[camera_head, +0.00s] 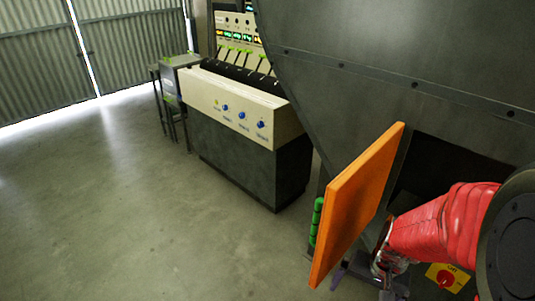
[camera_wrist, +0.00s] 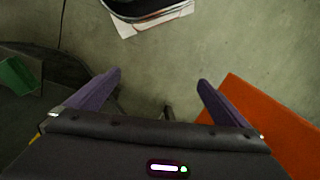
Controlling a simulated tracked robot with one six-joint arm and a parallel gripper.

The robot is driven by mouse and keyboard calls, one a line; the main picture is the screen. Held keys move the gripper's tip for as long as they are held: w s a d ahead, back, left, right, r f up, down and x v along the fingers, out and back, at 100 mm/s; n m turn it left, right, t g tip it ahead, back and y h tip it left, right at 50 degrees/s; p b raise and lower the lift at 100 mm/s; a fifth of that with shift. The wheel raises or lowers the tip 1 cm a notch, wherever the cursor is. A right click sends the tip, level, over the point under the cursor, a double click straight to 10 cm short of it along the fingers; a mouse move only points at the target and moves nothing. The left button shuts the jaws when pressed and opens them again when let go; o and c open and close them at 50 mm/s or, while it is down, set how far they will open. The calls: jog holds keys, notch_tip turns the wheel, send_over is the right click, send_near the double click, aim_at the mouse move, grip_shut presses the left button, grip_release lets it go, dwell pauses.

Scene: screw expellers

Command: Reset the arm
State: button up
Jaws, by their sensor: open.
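My gripper (camera_wrist: 160,92) is open in the wrist view, its two purple fingers spread apart with bare concrete floor between them. In the head view my red-sleeved arm reaches in from the lower right, and my gripper (camera_head: 365,278) is partly hidden behind an orange panel. The orange panel (camera_head: 357,205) stands out at an angle from a large dark machine. It also shows at the right of the wrist view (camera_wrist: 265,125), close beside the right finger. Nothing is held.
The dark machine (camera_head: 390,60) fills the right side, with a dark opening near my arm. A red knob on a yellow plate (camera_head: 446,278) sits below my arm. A control console (camera_head: 240,110) stands mid-view. The floor (camera_head: 110,200) at left is clear.

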jog(key=s+a+r+n+t, duration=0.1)
jog(key=a+r+n, duration=0.1)
jog(key=r, duration=0.5)
jog(key=s+a+r+n+t, duration=0.1)
jog(key=s+a+r+t, duration=0.1)
jog(key=r, duration=0.6)
jog(key=s+a+r+n+t+h, duration=0.1)
jog(key=s+a+r+n, duration=0.1)
jog(key=a+r, duration=0.2)
notch_tip(320, 180, up, 3)
jog(key=shift+r+n+t, duration=0.15)
jog(key=shift+n+t, duration=0.15)
jog(key=shift+t, duration=0.1)
